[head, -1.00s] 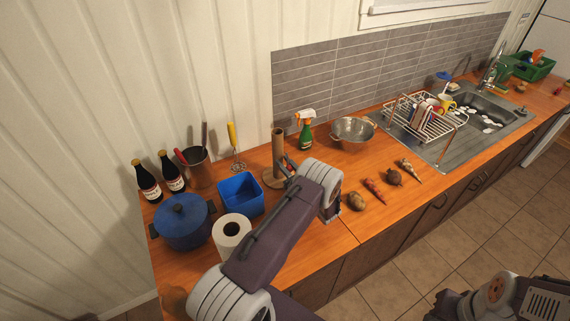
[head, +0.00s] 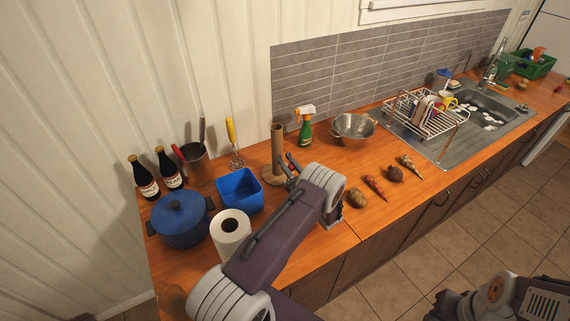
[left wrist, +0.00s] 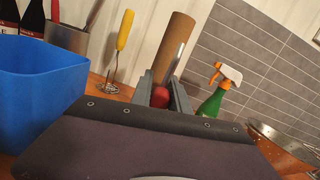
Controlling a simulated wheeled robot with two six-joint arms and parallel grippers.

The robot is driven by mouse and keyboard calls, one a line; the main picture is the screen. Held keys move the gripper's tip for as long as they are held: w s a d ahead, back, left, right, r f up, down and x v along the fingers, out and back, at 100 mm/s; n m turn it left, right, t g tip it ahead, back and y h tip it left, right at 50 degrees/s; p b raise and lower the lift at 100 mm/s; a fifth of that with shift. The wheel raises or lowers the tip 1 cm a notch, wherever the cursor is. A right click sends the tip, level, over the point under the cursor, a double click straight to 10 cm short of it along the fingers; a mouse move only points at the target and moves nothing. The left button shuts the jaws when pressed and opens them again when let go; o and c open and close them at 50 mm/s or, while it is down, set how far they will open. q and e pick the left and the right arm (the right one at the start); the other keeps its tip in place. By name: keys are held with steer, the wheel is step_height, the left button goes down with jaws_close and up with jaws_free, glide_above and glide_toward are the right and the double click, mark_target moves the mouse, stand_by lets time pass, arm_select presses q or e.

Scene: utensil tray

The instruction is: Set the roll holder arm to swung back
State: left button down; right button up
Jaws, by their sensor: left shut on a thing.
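The roll holder is a brown upright post (head: 277,145) on a round base, standing behind the blue bin. Its thin metal arm with a red knob sits beside the post. In the left wrist view the post (left wrist: 172,45) rises behind my fingers, with the metal arm (left wrist: 174,62) slanting in front of it. My left gripper (head: 289,172) is shut on the red knob (left wrist: 160,97), which shows between its fingers in the left wrist view. The lower part of the holder is partly hidden by my gripper. My right arm shows at the lower right, with its gripper out of view.
A blue bin (head: 240,192), a paper roll (head: 231,238) and a blue pot (head: 181,220) stand left of my arm. A spray bottle (head: 305,130) and a colander (head: 353,130) are behind it. Several vegetables lie to the right. Counter between vegetables and dish rack (head: 425,116) is clear.

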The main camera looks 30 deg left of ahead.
arm_select(q)
steer(key=shift+s+d+f+b, duration=0.25)
steer(key=shift+d+f+b, duration=0.05)
steer(key=shift+d+b, duration=0.35)
steer(key=shift+f+b+v, duration=0.25)
steer(key=shift+b+v, duration=0.35)
steer(key=shift+v, duration=0.45)
steer(key=shift+f+b+v, duration=0.2)
steer(key=shift+b+v, duration=0.45)
steer(key=shift+v, duration=0.4)
steer(key=shift+f+b+v, duration=0.25)
steer(key=shift+b+v, duration=0.35)
steer(key=shift+v, duration=0.45)
steer(key=shift+s+f, duration=0.15)
steer(key=shift+s, duration=0.05)
